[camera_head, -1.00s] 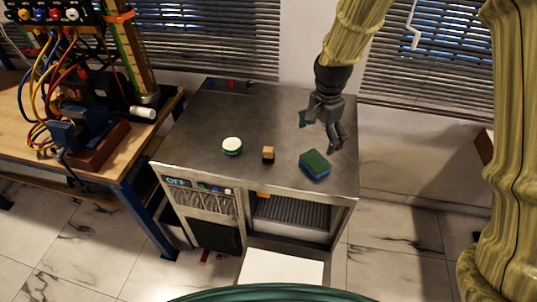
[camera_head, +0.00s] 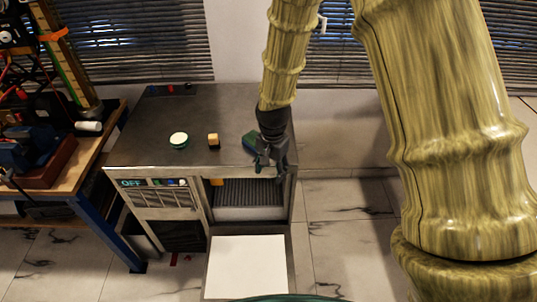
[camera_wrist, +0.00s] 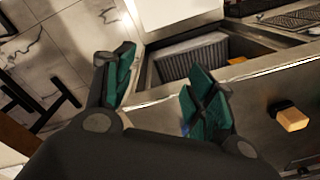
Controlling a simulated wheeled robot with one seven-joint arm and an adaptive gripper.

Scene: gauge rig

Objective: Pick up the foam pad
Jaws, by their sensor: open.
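The foam pad appears to be the green and blue block (camera_head: 249,138) near the front right of the grey cabinet top (camera_head: 215,110). In the head view my gripper (camera_head: 271,170) partly covers it. My gripper is open and empty, with its fingers pointing down over the cabinet's front right edge. In the wrist view the two green-padded fingers (camera_wrist: 157,68) stand apart, with the front edge and floor between them. There the pad is mostly hidden, with only a bit of blue by the right finger.
A yellow-tan block with a dark part (camera_head: 213,141) and a round white-topped green item (camera_head: 179,140) stand left of the pad. An open bay with a ribbed tray (camera_head: 245,192) and a white panel (camera_head: 247,265) are below. A wooden workbench (camera_head: 80,165) is at left.

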